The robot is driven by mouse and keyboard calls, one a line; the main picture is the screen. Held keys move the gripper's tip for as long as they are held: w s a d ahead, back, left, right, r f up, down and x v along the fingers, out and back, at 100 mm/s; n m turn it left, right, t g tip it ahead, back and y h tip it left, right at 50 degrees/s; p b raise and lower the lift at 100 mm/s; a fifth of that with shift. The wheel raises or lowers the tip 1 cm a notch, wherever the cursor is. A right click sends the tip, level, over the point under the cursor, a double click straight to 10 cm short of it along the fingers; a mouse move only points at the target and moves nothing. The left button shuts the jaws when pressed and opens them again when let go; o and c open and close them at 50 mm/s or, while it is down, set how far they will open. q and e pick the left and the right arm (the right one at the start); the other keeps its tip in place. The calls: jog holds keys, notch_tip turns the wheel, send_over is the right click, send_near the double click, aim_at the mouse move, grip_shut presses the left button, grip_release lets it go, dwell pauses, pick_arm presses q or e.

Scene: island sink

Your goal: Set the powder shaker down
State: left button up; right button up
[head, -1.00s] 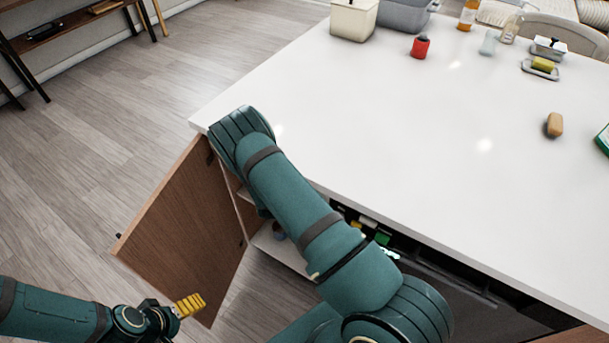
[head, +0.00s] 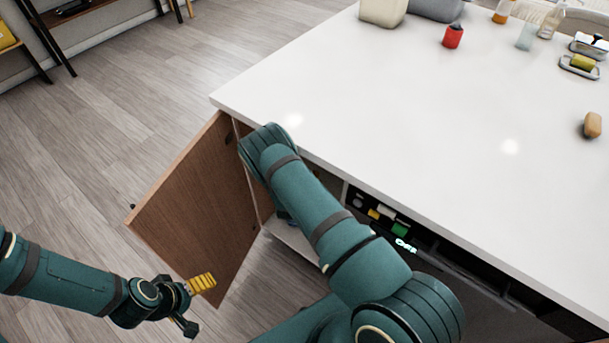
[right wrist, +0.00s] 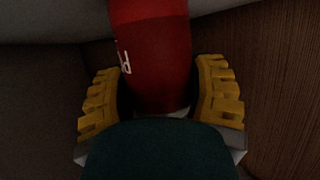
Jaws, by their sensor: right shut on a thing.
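The powder shaker (right wrist: 152,40), a dark red cylinder with white lettering, stands between the yellow fingers of my right gripper (right wrist: 158,80) in the right wrist view. The gripper is shut on it. In the head view my right arm reaches to the cabinet below the counter's edge, and its gripper and the shaker are hidden. The cabinet's brown door (head: 195,205) stands open, left of that arm. Part of a light shelf (head: 290,238) shows inside. My left gripper (head: 196,304) is open and empty, low at the left, in front of the door.
The white countertop (head: 400,120) is mostly clear. A red container (head: 453,36), a cream bin (head: 383,10), bottles and a sponge on a dish (head: 580,64) stand toward its back. A dark appliance (head: 440,255) sits right of the cabinet. Wooden floor is free at the left.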

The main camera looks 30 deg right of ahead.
jog(key=shift+f, duration=0.15)
jog(key=o, duration=1.3)
jog(key=s+a+r+n+g+y+p, duration=0.1)
jog(key=s+a+r+y, duration=0.3)
jog(key=s+a, duration=0.4)
jog(key=s+a+r+n+g+y+p, duration=0.1)
jog(key=s+a+r+n+g+y, duration=0.3)
jog(key=s+a, duration=0.4)
jog(key=s+a+r+n+g+y, duration=0.2)
jog(key=s+a+r+y, duration=0.3)
jog(key=s+a, duration=0.4)
jog(key=shift+s+r+g+y+p, duration=0.3)
jog(key=shift+r+g+p, duration=0.1)
jog(key=shift+g, duration=0.2)
